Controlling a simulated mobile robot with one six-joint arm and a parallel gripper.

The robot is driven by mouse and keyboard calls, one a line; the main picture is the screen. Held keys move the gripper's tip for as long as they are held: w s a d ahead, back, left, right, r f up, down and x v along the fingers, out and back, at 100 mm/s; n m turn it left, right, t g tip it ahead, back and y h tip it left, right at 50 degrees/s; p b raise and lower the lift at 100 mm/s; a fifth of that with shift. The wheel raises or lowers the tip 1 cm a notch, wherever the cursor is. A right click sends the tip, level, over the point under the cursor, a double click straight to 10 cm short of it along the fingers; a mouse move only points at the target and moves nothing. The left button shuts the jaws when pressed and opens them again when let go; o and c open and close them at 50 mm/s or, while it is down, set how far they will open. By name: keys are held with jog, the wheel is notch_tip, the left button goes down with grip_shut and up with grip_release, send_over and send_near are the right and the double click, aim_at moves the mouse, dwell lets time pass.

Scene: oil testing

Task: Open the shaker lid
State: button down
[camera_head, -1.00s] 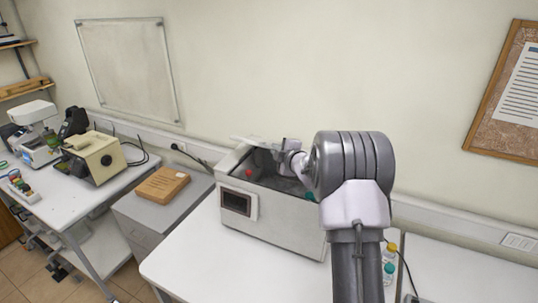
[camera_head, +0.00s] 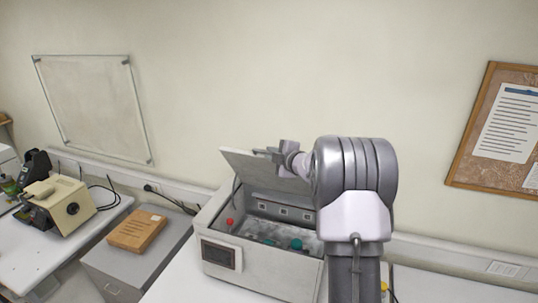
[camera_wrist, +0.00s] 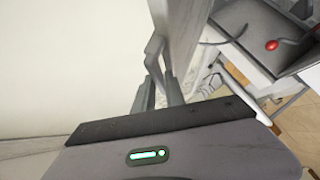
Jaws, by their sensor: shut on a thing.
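The shaker (camera_head: 222,230) is a light grey box with a dark display on its front. Its lid (camera_head: 255,169) stands raised and tilted above the rear of the box, and the inside is exposed. My gripper (camera_head: 270,152) is at the lid's upper edge. In the wrist view my gripper's fingers (camera_wrist: 158,90) are closed around the lid's handle (camera_wrist: 154,52). The lid also shows there, edge-on (camera_wrist: 185,38). The arm hides the shaker's right side in the head view.
Bottles with red (camera_head: 229,221) and teal (camera_head: 296,244) caps are inside the shaker. A grey cabinet with a brown wooden box (camera_head: 137,231) stands at left, beside a bench with a beige instrument (camera_head: 68,208). The wall is close behind; the air above the lid is free.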

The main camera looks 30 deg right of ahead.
jog(key=c, duration=1.5)
grip_release()
jog(key=shift+s, duration=0.15)
jog(key=b+v, duration=0.3)
jog(key=v, duration=1.4)
jog(key=shift+b, duration=0.4)
jog(key=shift+s+r, duration=0.1)
